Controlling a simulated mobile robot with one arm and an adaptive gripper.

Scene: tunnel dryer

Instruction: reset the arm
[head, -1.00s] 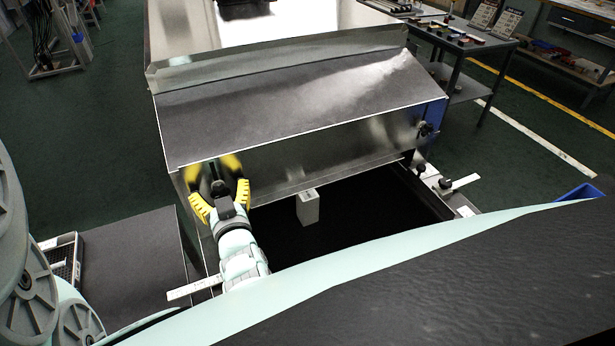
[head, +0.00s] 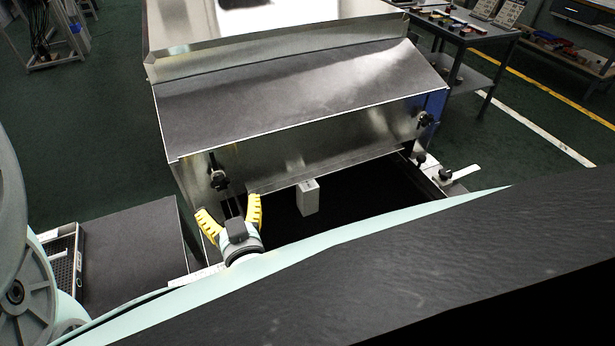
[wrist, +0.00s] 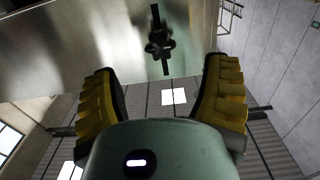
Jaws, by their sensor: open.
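My gripper (head: 230,215) has two yellow ribbed fingers. In the head view it is at the front left corner of the dryer (head: 300,95), below the left black knob (head: 217,172). The fingers are spread apart with nothing between them. In the wrist view my gripper (wrist: 165,98) is also open and empty. A black knob (wrist: 160,42) on the metal panel shows beyond the fingertips there, apart from them. My arm is partly hidden by my own body in front.
A white block (head: 308,198) stands on the black belt (head: 345,200) under the hood. A second black knob (head: 421,120) is at the right. A dark side table (head: 130,250) with a wire basket (head: 62,270) stands left. A workbench (head: 465,30) is behind right.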

